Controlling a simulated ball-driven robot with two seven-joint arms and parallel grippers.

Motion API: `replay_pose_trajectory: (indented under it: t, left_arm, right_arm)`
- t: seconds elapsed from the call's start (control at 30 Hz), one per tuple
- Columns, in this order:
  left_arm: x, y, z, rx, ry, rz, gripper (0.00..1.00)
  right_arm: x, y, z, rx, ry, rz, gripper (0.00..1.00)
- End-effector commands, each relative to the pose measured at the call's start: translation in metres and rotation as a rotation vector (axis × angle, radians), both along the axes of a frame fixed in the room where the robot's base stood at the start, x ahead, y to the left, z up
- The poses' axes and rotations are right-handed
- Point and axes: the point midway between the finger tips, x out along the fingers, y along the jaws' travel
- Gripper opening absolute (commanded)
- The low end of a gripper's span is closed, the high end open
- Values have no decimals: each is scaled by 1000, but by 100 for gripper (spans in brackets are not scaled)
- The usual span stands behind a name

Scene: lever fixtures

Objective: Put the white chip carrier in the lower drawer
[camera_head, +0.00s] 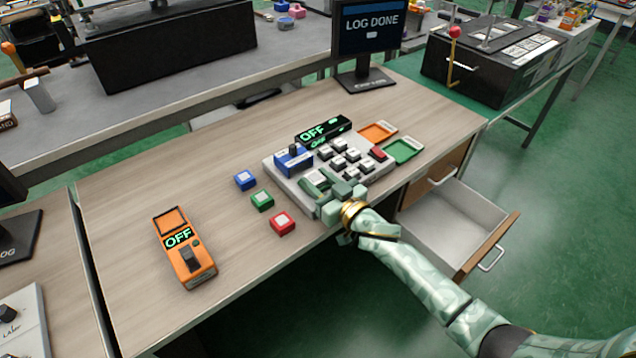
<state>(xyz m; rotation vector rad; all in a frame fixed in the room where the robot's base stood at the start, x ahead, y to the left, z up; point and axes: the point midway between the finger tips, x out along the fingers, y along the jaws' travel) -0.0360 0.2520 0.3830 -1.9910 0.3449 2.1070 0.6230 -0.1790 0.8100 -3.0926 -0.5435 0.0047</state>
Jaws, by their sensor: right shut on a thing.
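My right gripper (330,188) is over the front edge of the grey keypad console (290,182) on the desk. It is shut on a small pale thing, which I take to be the white chip carrier (318,179); the fingers hide most of it. I cannot tell whether it touches the console. The lower drawer (455,222) is pulled open below the desk's right end, and its visible inside is empty. The upper drawer (437,178) above it looks closed. My left gripper is not in view.
Blue (245,180), green (262,200) and red (282,223) blocks lie left of the console. An orange device (184,250) reading OFF lies further left. Orange (377,131) and green (403,150) trays lie behind right. A monitor (370,40) stands at the back.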

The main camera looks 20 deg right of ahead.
Motion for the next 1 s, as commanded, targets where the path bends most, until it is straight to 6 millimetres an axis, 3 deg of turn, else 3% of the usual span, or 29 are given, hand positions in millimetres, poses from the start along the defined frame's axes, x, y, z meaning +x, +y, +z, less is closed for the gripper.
replay_pose_trajectory:
  t: [0.3, 0.33, 0.4, 0.8, 1.0]
  left_arm:
    - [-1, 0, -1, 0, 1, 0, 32]
    - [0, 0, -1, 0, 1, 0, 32]
    - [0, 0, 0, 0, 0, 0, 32]
    - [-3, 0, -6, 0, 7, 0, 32]
    - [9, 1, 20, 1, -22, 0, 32]
  right_arm:
    - [0, 0, -3, -1, -1, -1, 12]
    - [0, -1, -2, -1, -1, -1, 43]
    - [0, -1, -1, -2, -2, -1, 59]
    - [-1, -1, -4, -3, -1, 0, 59]
    - [-44, -17, 11, -1, -4, -2, 59]
